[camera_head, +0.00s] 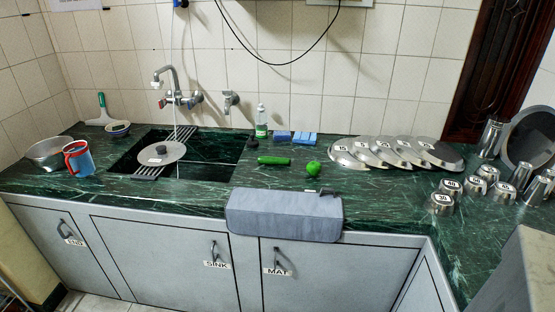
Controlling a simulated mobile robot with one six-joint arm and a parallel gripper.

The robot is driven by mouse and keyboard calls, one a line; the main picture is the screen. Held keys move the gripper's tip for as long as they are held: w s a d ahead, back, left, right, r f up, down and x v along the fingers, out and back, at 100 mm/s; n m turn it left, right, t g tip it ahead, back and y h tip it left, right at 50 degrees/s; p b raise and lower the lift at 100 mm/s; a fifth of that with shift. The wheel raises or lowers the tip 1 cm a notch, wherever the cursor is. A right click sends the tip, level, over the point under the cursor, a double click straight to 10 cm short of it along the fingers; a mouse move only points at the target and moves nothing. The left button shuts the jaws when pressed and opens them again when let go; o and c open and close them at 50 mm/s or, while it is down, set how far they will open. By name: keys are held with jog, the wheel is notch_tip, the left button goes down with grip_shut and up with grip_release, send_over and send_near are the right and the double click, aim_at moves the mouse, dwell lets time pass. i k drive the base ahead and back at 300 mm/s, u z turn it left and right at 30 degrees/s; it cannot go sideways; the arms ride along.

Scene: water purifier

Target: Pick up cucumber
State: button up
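A green cucumber (274,160) lies on the dark green marble counter (215,197), just right of the sink. It lies roughly level across the picture, and nothing covers it. A round green vegetable or fruit (313,168) sits close to its right, apart from it. My gripper is not in view.
The sink (215,165) holds a lid on a rack. A grey folded mat (284,214) hangs over the counter's front edge. Plates (349,153) and steel cups (441,203) are at right.

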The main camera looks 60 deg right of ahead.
aim_at(268, 161)
jog(key=u, duration=0.05)
jog(key=i, duration=1)
jog(key=z, duration=0.05)
